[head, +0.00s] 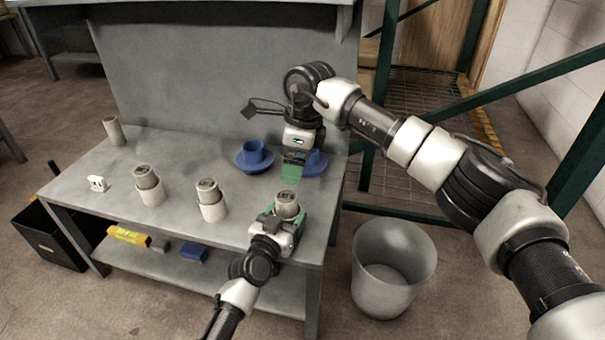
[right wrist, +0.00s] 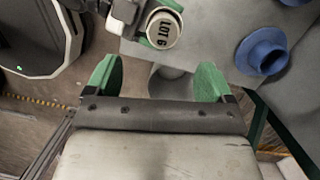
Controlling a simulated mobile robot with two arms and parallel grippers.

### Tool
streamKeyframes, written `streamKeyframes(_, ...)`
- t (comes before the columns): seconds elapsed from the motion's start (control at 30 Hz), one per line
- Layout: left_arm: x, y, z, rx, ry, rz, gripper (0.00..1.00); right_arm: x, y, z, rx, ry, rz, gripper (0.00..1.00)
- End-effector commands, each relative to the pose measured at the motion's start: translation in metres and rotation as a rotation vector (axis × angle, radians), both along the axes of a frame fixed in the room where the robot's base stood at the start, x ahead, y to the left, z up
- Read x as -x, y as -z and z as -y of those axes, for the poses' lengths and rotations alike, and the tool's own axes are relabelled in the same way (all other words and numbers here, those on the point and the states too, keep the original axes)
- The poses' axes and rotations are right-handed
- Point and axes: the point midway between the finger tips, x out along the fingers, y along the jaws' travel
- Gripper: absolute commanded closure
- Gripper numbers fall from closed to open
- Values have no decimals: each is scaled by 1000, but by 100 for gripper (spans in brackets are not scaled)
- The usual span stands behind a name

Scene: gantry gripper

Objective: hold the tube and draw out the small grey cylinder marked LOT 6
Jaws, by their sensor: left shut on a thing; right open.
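A grey tube (head: 287,212) stands near the table's front right corner with a small grey cylinder (head: 288,198) showing at its top. In the right wrist view the cylinder (right wrist: 163,28) reads LOT 6 on its end face. My left gripper (head: 281,221) is shut on the tube from the front; its fingers hide part of the tube. My right gripper (head: 292,170) is open and empty, above and behind the tube in the head view. In the right wrist view its green fingers (right wrist: 157,82) are apart, and the cylinder lies beyond them, not between them.
Two similar tubes with cylinders, a middle one (head: 212,211) and a left one (head: 152,196), stand on the table (head: 185,150). A bin (head: 394,275) stands on the floor at right.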

Motion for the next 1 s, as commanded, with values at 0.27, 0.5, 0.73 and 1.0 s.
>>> streamKeyframes(0.27, 0, 0, 0, 0, 0, 0, 55, 2, -15, 36, -210, -8, 57, 17)
streamKeyframes(0.5, 0, 0, 0, 0, 0, 0, 55, 2, 9, 26, -223, -10, 60, 17)
streamKeyframes(0.73, 0, 0, 0, 0, 0, 0, 55, 0, 50, 7, -222, -9, 59, 17)
streamKeyframes(1.0, 0, 0, 0, 0, 0, 0, 55, -3, 83, -8, -221, -9, 61, 17)
